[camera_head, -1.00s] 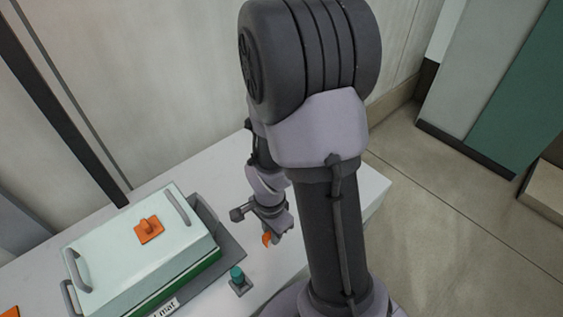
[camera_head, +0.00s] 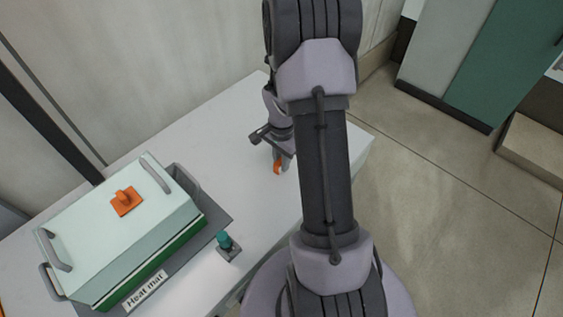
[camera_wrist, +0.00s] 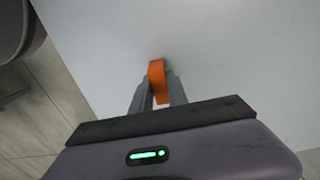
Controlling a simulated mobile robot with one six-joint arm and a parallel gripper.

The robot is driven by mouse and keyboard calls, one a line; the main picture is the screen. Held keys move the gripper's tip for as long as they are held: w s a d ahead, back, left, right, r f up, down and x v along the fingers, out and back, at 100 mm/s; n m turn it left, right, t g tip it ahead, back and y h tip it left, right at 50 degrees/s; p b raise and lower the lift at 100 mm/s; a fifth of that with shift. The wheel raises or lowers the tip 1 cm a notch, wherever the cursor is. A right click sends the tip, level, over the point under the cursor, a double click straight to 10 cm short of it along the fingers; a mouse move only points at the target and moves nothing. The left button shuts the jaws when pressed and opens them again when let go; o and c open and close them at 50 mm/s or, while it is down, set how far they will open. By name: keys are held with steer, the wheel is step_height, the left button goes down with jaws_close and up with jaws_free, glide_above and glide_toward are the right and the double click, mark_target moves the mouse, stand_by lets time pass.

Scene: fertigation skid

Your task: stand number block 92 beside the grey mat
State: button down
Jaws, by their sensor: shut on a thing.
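My gripper (camera_head: 281,160) is shut on a small orange block (camera_head: 277,168). The block also shows between the fingers in the wrist view (camera_wrist: 157,80); no number is readable on it, so I cannot tell whether it is block 92. I cannot tell whether it touches the white bench top or hangs just above it. The grey mat (camera_head: 217,218), with a label reading "Heat mat", lies left of and nearer than my gripper. A pale green-lidded box covers most of the mat.
The box (camera_head: 95,230) has grey handles and an orange piece (camera_head: 126,201) on its lid. A teal-topped knob (camera_head: 225,241) stands at the mat's right side. The white bench (camera_head: 225,135) is clear between mat and gripper. A wall runs behind; green cabinets (camera_head: 500,60) stand right.

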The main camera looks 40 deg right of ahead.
steer(key=shift+f, duration=0.2)
steer(key=c, duration=1.3)
jaws_free()
steer(key=shift+r, duration=0.1)
steer(key=shift+r, duration=0.1)
